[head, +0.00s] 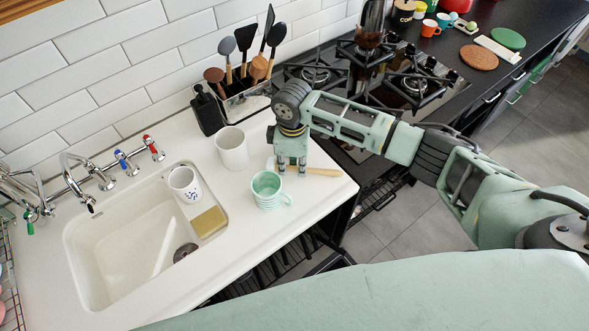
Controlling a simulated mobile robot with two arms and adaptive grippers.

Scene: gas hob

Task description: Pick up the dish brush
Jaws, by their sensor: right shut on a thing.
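The dish brush lies on the white counter, and its pale wooden handle (323,172) sticks out to the right of my right gripper (291,170). The gripper points down from above and is shut on the brush; its fingers hide the middle of it. A small part of the brush shows left of the fingers. I cannot tell whether the brush is touching the counter or slightly raised. My left gripper is not in view.
A mint cup (268,188) stands just in front of the gripper, and a white mug (232,148) stands behind left. The sink (120,245) is at left, with a patterned cup (185,184) and a sponge (209,222) on its ledge. A utensil holder (246,101) and hob (385,75) lie behind.

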